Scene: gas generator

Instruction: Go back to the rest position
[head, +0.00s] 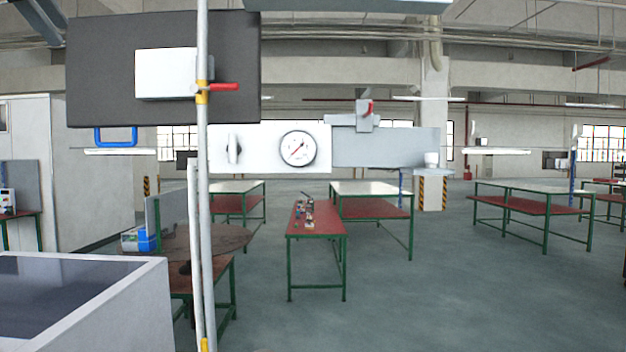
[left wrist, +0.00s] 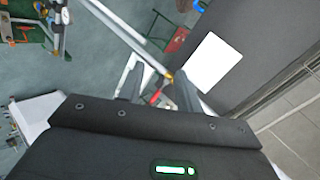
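My left gripper (left wrist: 158,88) shows in the left wrist view, its two dark fingers spread apart. A red valve handle (left wrist: 155,97) shows in the gap between them, beside a grey pipe with a yellow fitting (left wrist: 169,76). I cannot tell whether the handle lies between the fingers or beyond them, and I see no grip on it. In the head view the red lever (head: 225,87) sticks out right from the upright pipe (head: 203,180). I cannot make out either gripper clearly in the head view.
A dark panel (head: 100,60) with a white plate (head: 165,74) stands behind the pipe. A round gauge (head: 298,149) sits to its right. A grey-walled tank (head: 130,310) is at lower left. Red-topped tables (head: 318,222) stand beyond; floor at right (head: 450,300) is clear.

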